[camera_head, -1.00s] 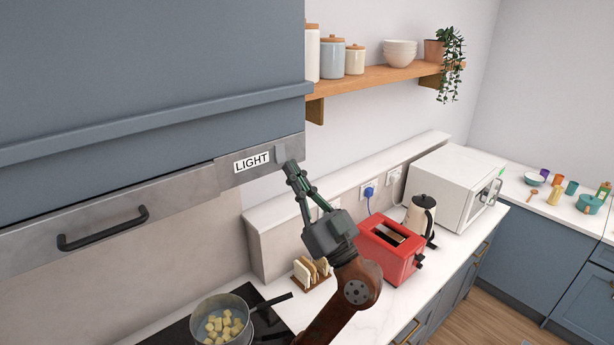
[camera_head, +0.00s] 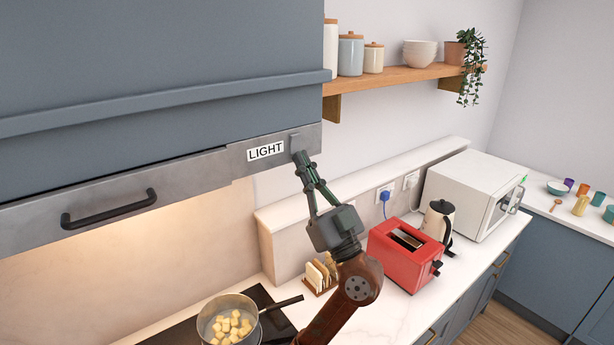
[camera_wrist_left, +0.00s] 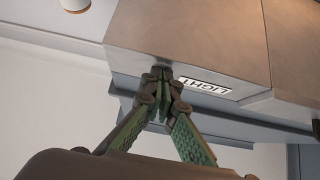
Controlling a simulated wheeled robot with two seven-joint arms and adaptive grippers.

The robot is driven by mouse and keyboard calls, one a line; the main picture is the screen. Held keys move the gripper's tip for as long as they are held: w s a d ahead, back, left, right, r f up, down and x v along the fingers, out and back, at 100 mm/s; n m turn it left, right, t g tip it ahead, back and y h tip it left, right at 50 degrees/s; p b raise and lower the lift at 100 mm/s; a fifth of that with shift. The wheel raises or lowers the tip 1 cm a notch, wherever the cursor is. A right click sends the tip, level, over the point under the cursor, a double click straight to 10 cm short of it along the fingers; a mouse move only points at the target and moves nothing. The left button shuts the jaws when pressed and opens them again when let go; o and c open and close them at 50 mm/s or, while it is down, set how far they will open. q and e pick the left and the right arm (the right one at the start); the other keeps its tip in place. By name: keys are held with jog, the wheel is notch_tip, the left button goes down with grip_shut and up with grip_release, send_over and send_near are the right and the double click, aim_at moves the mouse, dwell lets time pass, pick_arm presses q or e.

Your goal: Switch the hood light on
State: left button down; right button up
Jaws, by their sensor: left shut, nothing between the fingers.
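The hood (camera_head: 200,172) is a steel band under blue-grey cabinet fronts. A white LIGHT label (camera_head: 265,151) is on its right end, and a small grey rocker switch (camera_head: 295,143) sits just right of the label. My left gripper (camera_head: 300,157) is shut and empty, its fingertips at the lower part of the switch. In the left wrist view the closed fingertips (camera_wrist_left: 161,72) meet the hood edge beside the LIGHT label (camera_wrist_left: 205,86), and they hide the switch. Warm light shows on the wall under the hood. My right gripper is not in view.
A black bar handle (camera_head: 108,209) is on the hood front. Below are a pan of yellow cubes (camera_head: 228,321), a toast rack (camera_head: 320,274), a red toaster (camera_head: 404,255), a kettle (camera_head: 438,220) and a white microwave (camera_head: 470,190). A wooden shelf (camera_head: 400,78) holds jars and bowls.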

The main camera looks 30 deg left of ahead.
pick_arm(q)
jog(key=shift+s+d+r, duration=0.1)
jog(key=shift+r, duration=0.15)
jog(key=shift+s+d+f+b, duration=0.15)
jog(key=shift+d+f+b, duration=0.05)
jog(key=shift+d+b, duration=0.25)
jog(key=b+v, duration=0.5)
jog(key=v, duration=0.7)
jog(key=shift+d, duration=0.15)
